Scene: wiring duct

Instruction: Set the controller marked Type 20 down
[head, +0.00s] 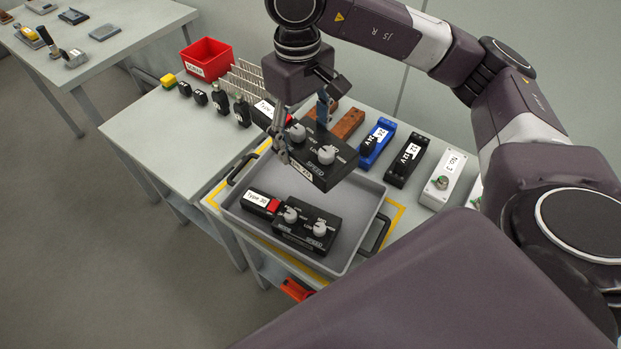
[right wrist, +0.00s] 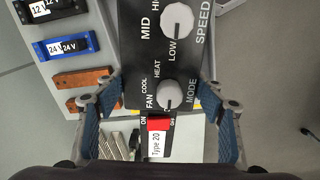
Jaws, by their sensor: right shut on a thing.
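The controller marked Type 20 (head: 322,168) is a long black box with two grey knobs, a red switch and a white label. My right gripper (head: 304,132) is shut on it across its sides and holds it above the grey tray (head: 368,232). In the right wrist view the controller (right wrist: 188,62) lies between the two blue finger pads, with its label "Type 20" readable. A similar controller marked Type 30 (head: 290,233) lies in the tray. My left gripper is not in view.
The tray sits inside a yellow outline, with a black handle (head: 377,234) at its right. Behind it are brown blocks (head: 348,123), a blue 24 V unit (head: 377,143), a black 12 V unit (head: 407,160) and a No.3 box (head: 443,178). A red bin (head: 206,59) stands far left.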

